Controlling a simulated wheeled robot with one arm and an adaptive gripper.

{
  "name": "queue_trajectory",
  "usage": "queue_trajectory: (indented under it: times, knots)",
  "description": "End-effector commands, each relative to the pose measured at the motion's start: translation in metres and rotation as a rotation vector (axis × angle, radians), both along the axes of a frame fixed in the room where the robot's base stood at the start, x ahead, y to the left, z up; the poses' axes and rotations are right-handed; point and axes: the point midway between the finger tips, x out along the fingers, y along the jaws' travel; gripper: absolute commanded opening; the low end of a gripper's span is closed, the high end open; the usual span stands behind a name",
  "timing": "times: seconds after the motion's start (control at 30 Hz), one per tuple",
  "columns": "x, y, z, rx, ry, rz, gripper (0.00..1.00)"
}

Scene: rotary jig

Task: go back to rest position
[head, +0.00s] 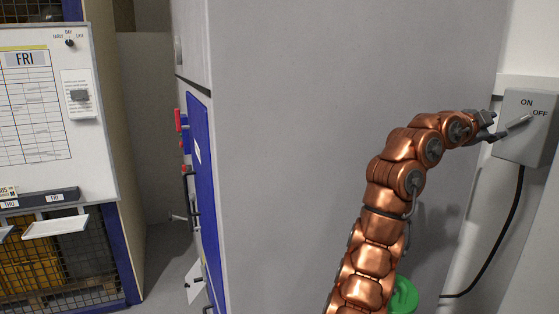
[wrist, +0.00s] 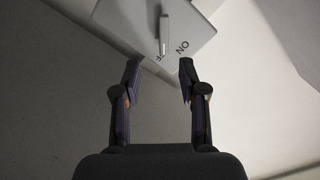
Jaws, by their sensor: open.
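My gripper (head: 492,129) is at the right in the head view, at the end of my copper arm, close to the grey switch box (head: 522,150) on the wall. The box carries the words ON and OFF and a light lever (head: 520,122). The lever slants up to the right, its raised end near OFF. In the wrist view my gripper (wrist: 158,88) is open with nothing between its fingers. The switch box (wrist: 190,45) and its lever (wrist: 163,35) show just beyond the fingertips. I cannot tell whether a finger touches the lever.
A black cable (head: 510,225) hangs from the box. A large grey cabinet (head: 290,120) fills the middle, with a blue panel (head: 203,190) on its side. A green object (head: 403,296) is beside my arm. A whiteboard (head: 95,130) with a FRI sheet is at the left.

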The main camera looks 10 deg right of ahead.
Motion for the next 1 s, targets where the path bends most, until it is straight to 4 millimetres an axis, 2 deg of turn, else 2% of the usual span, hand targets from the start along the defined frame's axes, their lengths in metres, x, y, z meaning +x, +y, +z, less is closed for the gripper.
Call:
queue_trajectory:
  times: [0.23,0.47,0.73,1.0]
  knots:
    - [0.032,-0.037,-0.063,0.134,0.158,0.084,0.42]
    - [0.064,-0.052,-0.120,0.246,0.316,0.208,0.42]
    - [0.095,-0.045,-0.178,0.343,0.486,0.386,0.42]
    - [0.115,-0.017,-0.221,0.396,0.641,0.584,0.42]
